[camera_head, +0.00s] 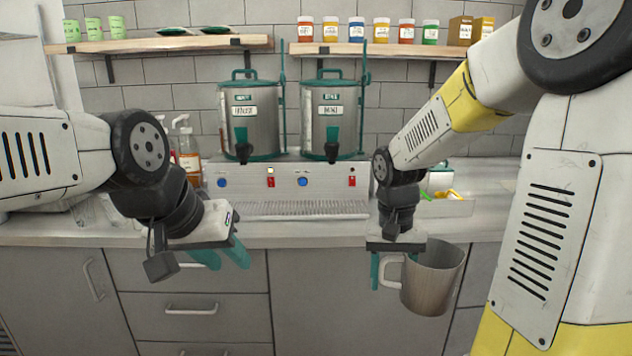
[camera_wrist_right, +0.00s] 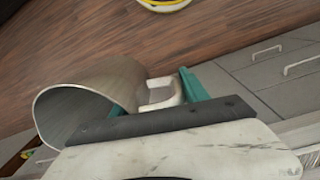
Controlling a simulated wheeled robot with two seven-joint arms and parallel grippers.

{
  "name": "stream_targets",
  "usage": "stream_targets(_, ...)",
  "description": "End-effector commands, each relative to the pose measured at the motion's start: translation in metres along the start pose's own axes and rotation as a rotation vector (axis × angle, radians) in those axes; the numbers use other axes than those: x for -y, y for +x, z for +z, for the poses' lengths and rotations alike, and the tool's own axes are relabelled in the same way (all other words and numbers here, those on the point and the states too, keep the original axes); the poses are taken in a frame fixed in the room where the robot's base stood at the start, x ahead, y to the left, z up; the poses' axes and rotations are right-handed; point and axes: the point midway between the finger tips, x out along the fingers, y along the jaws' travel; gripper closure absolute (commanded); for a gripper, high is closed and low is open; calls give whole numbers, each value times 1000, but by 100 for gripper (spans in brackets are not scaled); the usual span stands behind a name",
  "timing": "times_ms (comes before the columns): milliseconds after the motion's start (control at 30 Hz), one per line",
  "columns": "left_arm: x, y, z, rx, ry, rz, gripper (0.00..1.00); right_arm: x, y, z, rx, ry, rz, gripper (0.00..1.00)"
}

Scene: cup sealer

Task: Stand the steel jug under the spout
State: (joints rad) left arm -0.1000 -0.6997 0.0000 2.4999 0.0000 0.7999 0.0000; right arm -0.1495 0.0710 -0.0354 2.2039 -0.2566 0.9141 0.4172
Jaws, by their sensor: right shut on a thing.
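The steel jug (camera_head: 436,280) hangs in front of the counter, right of centre, roughly upright with its mouth up. My right gripper (camera_head: 386,270) is shut on its pale handle, left of the body; the jug (camera_wrist_right: 95,90) and handle (camera_wrist_right: 162,93) also show in the right wrist view, between the teal fingers. Two steel urns with teal lids stand at the back, each with a black spout: a left spout (camera_head: 242,148) and a right spout (camera_head: 332,147). A ribbed drip tray (camera_head: 292,210) lies below both. My left gripper (camera_head: 222,256) is open and empty before the counter.
The space over the drip tray is clear. Spray bottles (camera_head: 188,150) stand left of the urns, and a pale bin (camera_head: 446,206) with yellow things sits right of the tray. Shelves with jars (camera_head: 356,30) and green cups (camera_head: 93,28) run above. Drawers (camera_head: 190,290) front the counter.

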Motion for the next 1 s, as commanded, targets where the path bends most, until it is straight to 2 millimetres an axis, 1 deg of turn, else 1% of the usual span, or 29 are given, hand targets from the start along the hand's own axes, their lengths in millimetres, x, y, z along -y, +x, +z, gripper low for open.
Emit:
stream_targets(267,0,0,0,0,0,0,64,8,21,-42,0,-40,0,100)
stream_targets(367,0,0,0,0,0,0,64,12,34,-62,0,-59,1,100)
stream_targets(533,0,0,0,0,0,0,64,19,64,-102,-2,-102,1,100)
stream_targets(600,0,0,0,0,0,0,64,22,74,-114,-4,-117,1,100)
stream_targets(700,0,0,0,0,0,0,64,23,85,-126,-5,-130,1,100)
stream_targets(767,0,0,0,0,0,0,64,24,91,-128,-6,-136,1,100)
stream_targets(833,0,0,0,0,0,0,64,24,103,-124,-3,-140,3,100)
stream_targets(900,0,0,0,0,0,0,64,23,119,-113,-2,-143,4,100)
stream_targets(1000,0,0,0,0,0,0,64,22,138,-97,-3,-142,3,100)
